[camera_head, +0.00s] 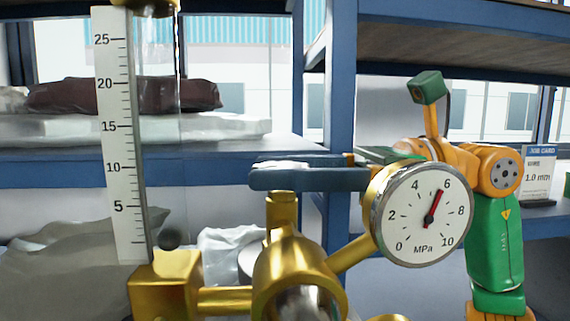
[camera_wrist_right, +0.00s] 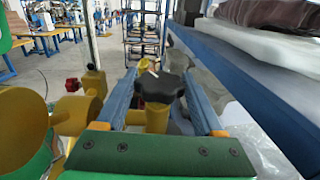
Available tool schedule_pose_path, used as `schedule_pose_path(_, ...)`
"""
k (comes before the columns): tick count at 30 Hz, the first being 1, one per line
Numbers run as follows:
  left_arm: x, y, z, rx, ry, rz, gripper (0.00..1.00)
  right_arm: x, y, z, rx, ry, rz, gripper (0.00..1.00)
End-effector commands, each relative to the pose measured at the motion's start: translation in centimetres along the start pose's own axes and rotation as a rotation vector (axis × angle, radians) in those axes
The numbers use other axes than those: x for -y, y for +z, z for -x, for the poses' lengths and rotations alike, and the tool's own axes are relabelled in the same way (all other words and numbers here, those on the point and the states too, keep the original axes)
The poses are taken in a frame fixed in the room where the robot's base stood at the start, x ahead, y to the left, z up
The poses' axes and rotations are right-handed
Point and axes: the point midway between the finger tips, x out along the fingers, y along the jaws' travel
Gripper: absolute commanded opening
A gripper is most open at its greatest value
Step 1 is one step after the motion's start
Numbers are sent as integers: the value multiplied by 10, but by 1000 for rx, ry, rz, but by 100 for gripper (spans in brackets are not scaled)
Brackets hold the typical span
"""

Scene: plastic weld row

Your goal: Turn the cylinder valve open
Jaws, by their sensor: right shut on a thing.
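A brass regulator body (camera_head: 290,272) stands front and centre in the head view, with a short upright brass stem (camera_head: 282,212). A round white MPa gauge (camera_head: 420,215) on its right has its red needle close to 6. A clear flow tube with a white scale (camera_head: 118,130) stands on its left, with a dark ball low down. My right gripper (camera_head: 268,172) reaches in from the right, its blue-grey fingers level above the stem. In the right wrist view a black lobed valve knob (camera_wrist_right: 158,87) sits between the fingers, which are shut on it. The fingers hide the knob in the head view. My left gripper is not in view.
A blue shelf rack (camera_head: 340,100) stands close behind, with wrapped dark red (camera_head: 125,95) and pale bundles on its left shelf. A job card (camera_head: 537,172) stands on the right shelf. The right wrist view shows open floor (camera_wrist_right: 60,75) beyond, with workbenches at far left.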

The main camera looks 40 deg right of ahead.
Motion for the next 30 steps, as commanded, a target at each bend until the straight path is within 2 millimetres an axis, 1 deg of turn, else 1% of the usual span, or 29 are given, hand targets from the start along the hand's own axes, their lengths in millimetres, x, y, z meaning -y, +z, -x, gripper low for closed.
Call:
schedule_pose_path(5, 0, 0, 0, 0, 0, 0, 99, 0, 0, 0, 0, -1, 1, 14)
schedule_pose_path(6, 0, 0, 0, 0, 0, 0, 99, 0, 0, 0, 0, -2, 1, 75)
schedule_pose_path(9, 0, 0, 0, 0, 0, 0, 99, 0, 0, 0, 0, -2, 1, 99)
schedule_pose_path(18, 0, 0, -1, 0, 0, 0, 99, 0, 0, 3, 1, -3, 1, 99)
schedule_pose_path(20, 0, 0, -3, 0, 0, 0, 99, 0, -1, 11, 3, -4, 0, 99)
schedule_pose_path(24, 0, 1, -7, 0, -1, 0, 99, 1, 0, 42, 4, -5, -1, 99)
schedule_pose_path(27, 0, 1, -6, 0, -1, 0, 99, 0, 0, 60, 2, -4, 0, 99)
schedule_pose_path(30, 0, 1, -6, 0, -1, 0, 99, 0, 0, 69, 1, -2, 0, 99)
